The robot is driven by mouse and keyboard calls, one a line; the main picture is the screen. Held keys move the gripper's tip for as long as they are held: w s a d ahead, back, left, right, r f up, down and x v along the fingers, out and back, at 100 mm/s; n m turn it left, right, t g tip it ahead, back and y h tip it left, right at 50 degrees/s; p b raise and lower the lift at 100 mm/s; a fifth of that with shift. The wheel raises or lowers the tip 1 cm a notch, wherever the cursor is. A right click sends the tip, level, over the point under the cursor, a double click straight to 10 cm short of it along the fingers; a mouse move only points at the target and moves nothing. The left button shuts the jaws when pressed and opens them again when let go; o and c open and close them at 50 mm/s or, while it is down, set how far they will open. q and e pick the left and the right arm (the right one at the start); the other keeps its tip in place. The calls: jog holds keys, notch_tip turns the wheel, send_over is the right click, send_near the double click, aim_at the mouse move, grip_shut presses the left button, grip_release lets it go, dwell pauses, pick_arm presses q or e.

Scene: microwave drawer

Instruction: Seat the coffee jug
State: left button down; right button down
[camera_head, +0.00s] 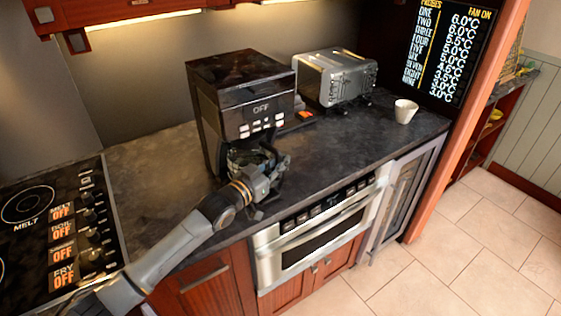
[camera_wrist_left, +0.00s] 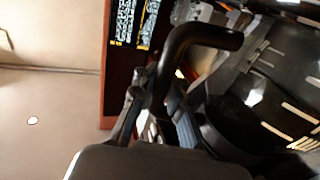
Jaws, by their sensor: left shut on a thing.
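A black coffee machine (camera_head: 243,95) with an OFF display stands on the dark counter. The glass coffee jug (camera_head: 250,158) is low at the machine's front, under its upper housing; my gripper partly hides it, and I cannot tell whether it is fully in place. My left gripper (camera_head: 276,178) is at the front right of the jug, shut on the jug's handle. In the left wrist view the black handle (camera_wrist_left: 205,38) rises between the fingers, with the dark jug body (camera_wrist_left: 265,110) to its right. My right gripper is not in view.
A silver toaster (camera_head: 336,78) stands right of the machine, and a white cup (camera_head: 405,110) is farther right. A stove top (camera_head: 50,220) is at left. The counter (camera_head: 155,165) left of the machine is clear. A built-in oven (camera_head: 318,235) is below the counter's front edge.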

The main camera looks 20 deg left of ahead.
pick_arm(q)
jog(key=shift+f, duration=0.15)
dwell(0.6)
jog(key=c, duration=1.2)
grip_release()
jog(key=shift+f, duration=0.15)
jog(key=v, duration=1.2)
